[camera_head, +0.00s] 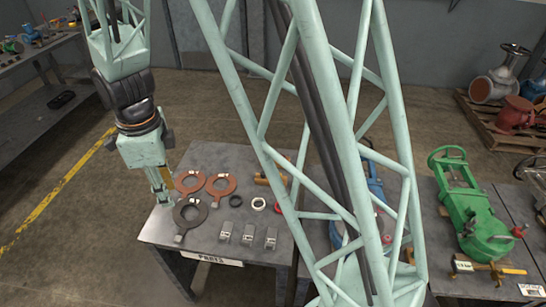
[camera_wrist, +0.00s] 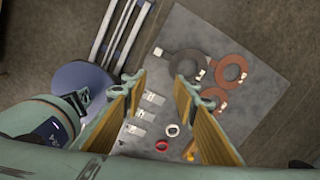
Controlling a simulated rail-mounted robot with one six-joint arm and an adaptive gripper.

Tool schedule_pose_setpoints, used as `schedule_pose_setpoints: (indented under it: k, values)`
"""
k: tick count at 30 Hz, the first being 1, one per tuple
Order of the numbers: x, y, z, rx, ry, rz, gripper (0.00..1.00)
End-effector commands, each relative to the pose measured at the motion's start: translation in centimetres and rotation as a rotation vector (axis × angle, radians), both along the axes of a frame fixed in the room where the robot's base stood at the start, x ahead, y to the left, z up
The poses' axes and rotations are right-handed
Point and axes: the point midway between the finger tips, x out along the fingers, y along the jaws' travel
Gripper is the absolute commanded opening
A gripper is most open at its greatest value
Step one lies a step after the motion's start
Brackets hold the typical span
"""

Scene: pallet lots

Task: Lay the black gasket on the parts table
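The black gasket (camera_head: 202,213), a flat dark ring with a pale tab, lies flat on the grey parts table (camera_head: 225,166) near its left front edge. It also shows in the wrist view (camera_wrist: 173,64), just beyond my right fingertip. The table fills the middle of the wrist view (camera_wrist: 262,105). My gripper (camera_head: 165,198) is pointed down at the table's left edge, beside the gasket. In the wrist view my gripper (camera_wrist: 160,78) is open, with nothing between its fingers. Its height above the table is hard to tell.
Two red-brown gaskets (camera_head: 230,189) lie behind the black one. Several grey metal blocks (camera_head: 226,230) and small rings, one white (camera_head: 253,204), lie to the right. A green machine part (camera_head: 470,207) stands on a table farther right. Floor is clear left of the parts table.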

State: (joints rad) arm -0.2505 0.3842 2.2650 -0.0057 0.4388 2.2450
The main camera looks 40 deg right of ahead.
Motion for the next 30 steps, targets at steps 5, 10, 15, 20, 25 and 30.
schedule_pose_setpoints:
  k: [5,10,15,20,25,30]
  values:
    - [-1.1,-1.3,3.3,-0.004,-0.023,0.128,0.27]
    - [-2.2,-2.4,6.2,-0.012,-0.044,0.253,0.27]
    - [-3.7,-3.6,8.8,-0.022,-0.063,0.379,0.27]
    - [-5.1,-4.6,11.2,-0.035,-0.082,0.496,0.27]
    - [-6.8,-5.7,13.6,-0.05,-0.101,0.621,0.27]
    - [-8.6,-6.8,15.9,-0.07,-0.122,0.746,0.27]
